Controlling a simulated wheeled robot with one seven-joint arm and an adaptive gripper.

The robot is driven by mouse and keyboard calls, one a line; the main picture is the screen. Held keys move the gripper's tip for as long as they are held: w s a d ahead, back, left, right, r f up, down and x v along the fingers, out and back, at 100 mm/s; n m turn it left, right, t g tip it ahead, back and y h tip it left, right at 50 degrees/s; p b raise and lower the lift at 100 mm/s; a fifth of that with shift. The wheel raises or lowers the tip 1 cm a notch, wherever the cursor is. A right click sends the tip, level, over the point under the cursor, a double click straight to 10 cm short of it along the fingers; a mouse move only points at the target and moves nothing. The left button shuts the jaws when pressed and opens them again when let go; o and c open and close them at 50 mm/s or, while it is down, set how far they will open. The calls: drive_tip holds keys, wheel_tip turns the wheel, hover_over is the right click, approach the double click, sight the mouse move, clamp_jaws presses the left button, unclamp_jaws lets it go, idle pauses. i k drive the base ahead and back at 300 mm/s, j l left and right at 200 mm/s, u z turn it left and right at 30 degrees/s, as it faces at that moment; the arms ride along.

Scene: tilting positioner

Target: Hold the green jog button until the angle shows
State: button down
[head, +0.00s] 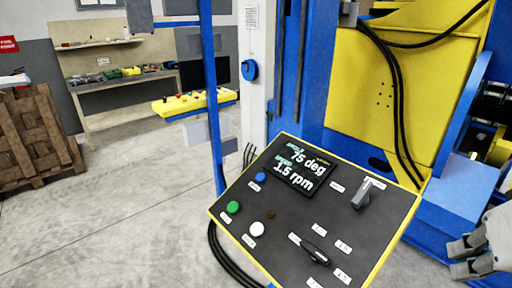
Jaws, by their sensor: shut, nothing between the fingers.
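The control panel (300,262) is a tilted dark plate with a yellow rim, at the bottom centre of the head view. The green jog button (233,207) sits near its left edge, uncovered. The panel's display (299,166) shows "75 deg" on its upper line and "1.5 rpm" below; the small labels beside them are hard to read. My gripper (458,258) is at the right edge, partly cut off by the frame. It is shut and empty, to the right of the panel and well apart from the green button.
The panel also carries a blue button (260,177), a white button (256,228), a grey selector (362,194) and a black rotary knob (315,253). A blue post (212,110) rises behind its left side. The blue and yellow positioner (385,100) stands behind. Open floor lies left.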

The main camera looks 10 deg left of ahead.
sight(233, 207)
drive_tip(key=j, duration=2.15)
